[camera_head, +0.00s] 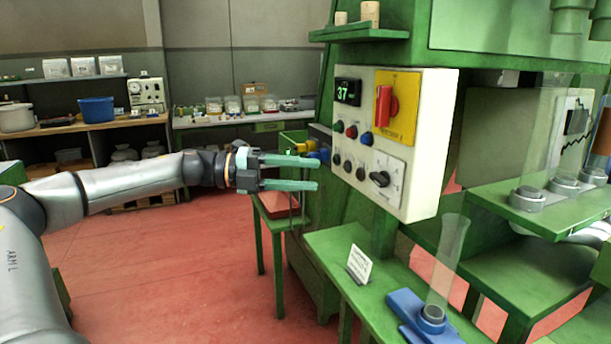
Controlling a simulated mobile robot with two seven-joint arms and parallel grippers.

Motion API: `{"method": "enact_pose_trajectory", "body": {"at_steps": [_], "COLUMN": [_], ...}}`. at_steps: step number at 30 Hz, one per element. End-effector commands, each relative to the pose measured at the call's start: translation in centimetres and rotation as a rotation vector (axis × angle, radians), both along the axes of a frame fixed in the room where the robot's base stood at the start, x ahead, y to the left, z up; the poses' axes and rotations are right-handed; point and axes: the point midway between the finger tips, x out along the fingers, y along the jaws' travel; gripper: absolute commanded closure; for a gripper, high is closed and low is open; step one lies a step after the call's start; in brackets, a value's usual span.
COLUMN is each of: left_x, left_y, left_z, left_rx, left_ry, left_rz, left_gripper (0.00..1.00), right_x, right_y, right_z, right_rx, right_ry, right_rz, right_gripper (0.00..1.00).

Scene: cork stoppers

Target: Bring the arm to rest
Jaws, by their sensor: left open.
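My left arm reaches in from the left, stretched out level over the red floor. Its gripper (316,173) is open and empty, with two teal fingers apart and pointing right. The fingertips are in front of the left edge of the cream control box (423,147) and look close to it in the picture; I cannot tell the gap in depth. The box carries a display reading 37, a red switch (384,106) on a yellow plate, several coloured buttons and a black rotary knob (380,179). My right gripper is not in view.
Below the box, a green table (385,300) bears a small white card (360,264) and a clear tube (449,255) in a blue holder (408,312). A green shelf (360,35) with corks is above. Open red floor (170,270) lies below my arm.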

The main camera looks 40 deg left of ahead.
Motion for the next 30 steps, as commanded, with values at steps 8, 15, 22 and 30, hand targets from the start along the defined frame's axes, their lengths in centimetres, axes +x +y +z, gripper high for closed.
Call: {"method": "enact_pose_trajectory", "body": {"at_steps": [8,15,22,30], "left_x": [0.0,2.0,3.8,0.7], "left_y": [0.0,-2.0,-7.8,-15.7], "left_z": [0.0,-5.9,-19.4,-33.2], "left_rx": [-0.001,-0.119,-0.397,-0.711], "left_ry": [0.001,0.088,0.316,0.627], "left_rz": [0.000,0.023,0.135,0.340], "left_gripper": [0.53,0.53,0.53,0.53], "right_x": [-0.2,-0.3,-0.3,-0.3], "right_y": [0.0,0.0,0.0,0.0], "right_z": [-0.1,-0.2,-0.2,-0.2], "right_rx": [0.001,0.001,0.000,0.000], "right_ry": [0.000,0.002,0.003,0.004], "right_rz": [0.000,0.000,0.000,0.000], "right_gripper": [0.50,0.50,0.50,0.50]}}
